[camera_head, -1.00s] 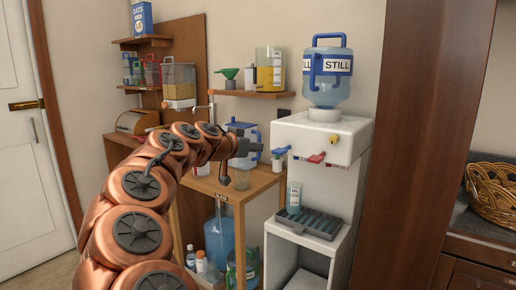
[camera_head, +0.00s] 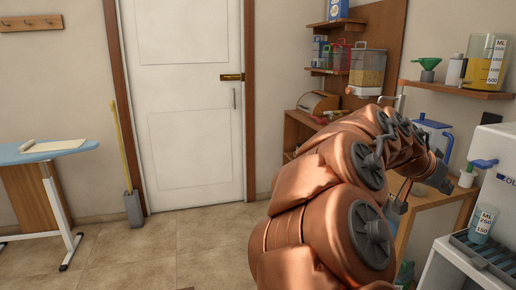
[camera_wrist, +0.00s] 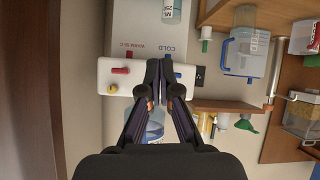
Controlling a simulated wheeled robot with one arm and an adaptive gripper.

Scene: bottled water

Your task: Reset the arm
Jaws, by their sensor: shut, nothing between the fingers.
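My gripper (camera_wrist: 160,74) is shut and empty in the wrist view, its two dark fingers meeting at the tips. In that view it is in front of the white water dispenser (camera_wrist: 118,76), which shows upside down with a red tap (camera_wrist: 120,70) and a blue tap partly behind the fingers. The clear water bottle (camera_wrist: 154,128) shows behind and between the fingers. In the head view my copper arm reaches to the right, and the dispenser (camera_head: 500,190) is cut by the right edge. A measuring cup (camera_head: 482,225) stands on its drip tray (camera_head: 484,262).
A wooden table (camera_head: 425,203) with a blue-lidded jug (camera_head: 432,135) stands behind my arm. A shelf (camera_head: 460,89) holds a yellow-filled pitcher (camera_head: 485,62). Tiled floor is clear before the door.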

